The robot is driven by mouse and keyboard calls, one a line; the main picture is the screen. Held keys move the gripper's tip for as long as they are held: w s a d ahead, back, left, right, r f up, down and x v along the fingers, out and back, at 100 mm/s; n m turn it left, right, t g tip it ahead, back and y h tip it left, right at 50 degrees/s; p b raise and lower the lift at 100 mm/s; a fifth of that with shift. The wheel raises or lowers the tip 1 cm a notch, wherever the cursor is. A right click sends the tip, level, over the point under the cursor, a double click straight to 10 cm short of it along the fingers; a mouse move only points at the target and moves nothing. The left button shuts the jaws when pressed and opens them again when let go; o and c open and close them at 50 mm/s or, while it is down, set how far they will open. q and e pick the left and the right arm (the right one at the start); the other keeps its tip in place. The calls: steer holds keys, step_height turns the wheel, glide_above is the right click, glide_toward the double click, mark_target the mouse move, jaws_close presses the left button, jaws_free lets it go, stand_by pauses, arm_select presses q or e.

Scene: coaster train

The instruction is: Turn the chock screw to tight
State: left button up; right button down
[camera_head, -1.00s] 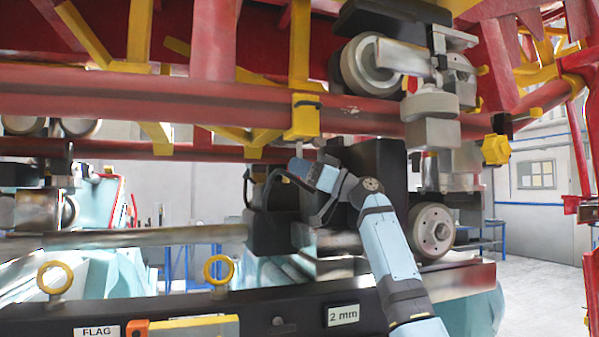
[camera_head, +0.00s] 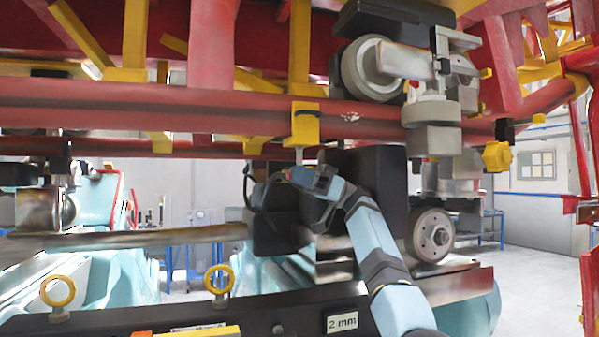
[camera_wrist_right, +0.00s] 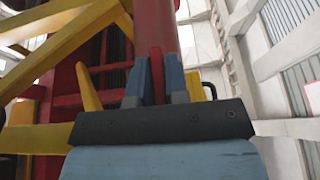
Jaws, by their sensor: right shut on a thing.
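The yellow chock (camera_head: 306,128) sits on the underside of the red tube, and the thin grey shank of the chock screw (camera_head: 299,155) hangs below it. My right gripper (camera_head: 290,175) is at the lower end of the screw, its arm rising from the lower right. In the right wrist view, a narrow red piece (camera_wrist_right: 156,75) stands between the blue fingers of my right gripper (camera_wrist_right: 155,78), which are closed around it. The fingers hide much of this piece. My left gripper is not in view.
A dark box (camera_head: 372,180) stands close behind and right of my right gripper. The red tube (camera_head: 200,107) spans overhead, with wheels (camera_head: 375,68) at right. Below are a black beam with yellow rings (camera_head: 219,278) and a "2 mm" label (camera_head: 342,322).

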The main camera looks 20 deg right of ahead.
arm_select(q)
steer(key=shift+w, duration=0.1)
arm_select(e)
steer(key=shift+f, duration=0.1)
steer(key=c, duration=1.2)
jaws_free()
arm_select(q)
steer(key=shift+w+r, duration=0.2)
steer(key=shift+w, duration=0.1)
arm_select(e)
steer(key=shift+o, duration=0.2)
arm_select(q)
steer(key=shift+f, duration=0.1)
arm_select(e)
steer(key=shift+d, duration=0.1)
steer(key=shift+d+f, duration=0.15)
steer(key=shift+d, duration=0.15)
arm_select(q)
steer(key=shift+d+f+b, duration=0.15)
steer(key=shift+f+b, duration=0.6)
steer(key=shift+b, duration=0.1)
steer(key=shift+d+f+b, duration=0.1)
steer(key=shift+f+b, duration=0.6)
steer(key=shift+b, duration=0.15)
arm_select(e)
steer(key=v, duration=1.3)
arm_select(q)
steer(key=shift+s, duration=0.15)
